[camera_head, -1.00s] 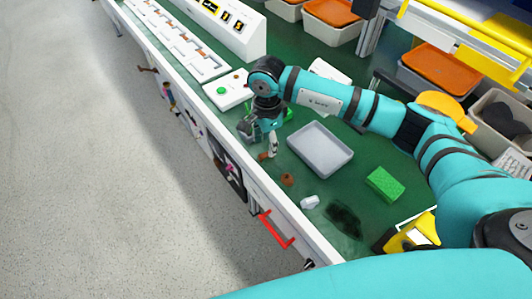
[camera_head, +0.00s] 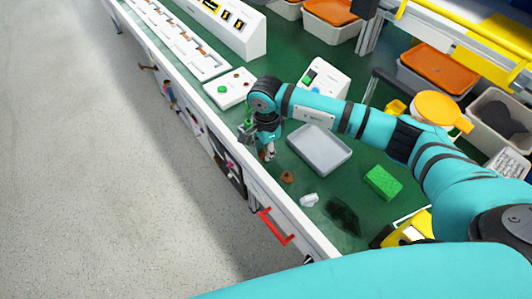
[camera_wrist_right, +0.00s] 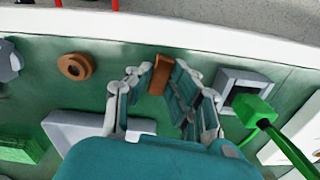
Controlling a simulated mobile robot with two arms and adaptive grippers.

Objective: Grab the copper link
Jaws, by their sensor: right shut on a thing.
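The copper link (camera_wrist_right: 161,74) is a small brown rectangular piece between the fingers of my right gripper (camera_wrist_right: 161,82) in the right wrist view. The fingers are shut on it from both sides. In the head view my right gripper (camera_head: 268,152) points down near the front edge of the green worktop, left of the grey tray. The link is mostly hidden by the fingers there. My left gripper is not in view.
A grey tray (camera_head: 318,165) lies right of the gripper. A brown ring (camera_head: 287,177), a pale nut-like piece (camera_head: 309,200) and a green block (camera_head: 382,182) lie nearby. A green-handled part in a grey socket (camera_wrist_right: 243,90) stands close beside the fingers.

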